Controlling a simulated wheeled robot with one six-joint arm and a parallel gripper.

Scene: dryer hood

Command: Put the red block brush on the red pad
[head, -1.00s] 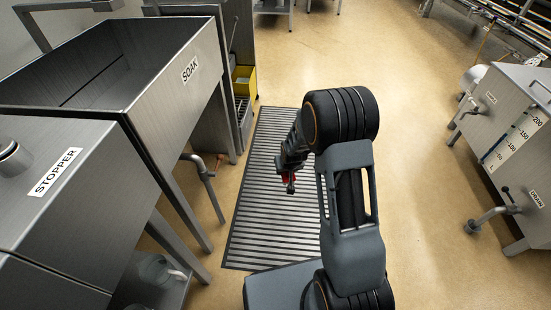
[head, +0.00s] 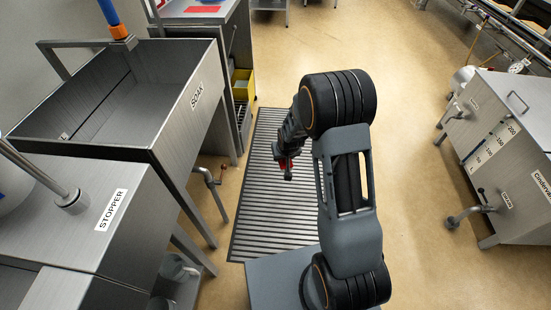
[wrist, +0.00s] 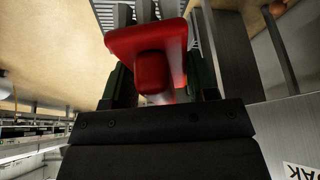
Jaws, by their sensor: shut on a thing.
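The red block brush (wrist: 150,45) fills the top middle of the wrist view, between the fingers of my gripper (wrist: 155,85). In the head view the brush (head: 284,164) shows as a small red patch at the end of my arm, above the striped floor mat. My gripper (head: 287,172) is shut on it and holds it in the air. The red pad (head: 204,9) lies flat on the metal counter at the top, beyond the soak sink; its far edge is close to the top of the picture.
The SOAK sink (head: 183,118) and the STOPPER unit (head: 60,205) stand along the left. A yellow bin (head: 242,84) sits under the far counter. A metal tank (head: 505,150) stands on the right. The floor between is clear around the striped mat (head: 262,215).

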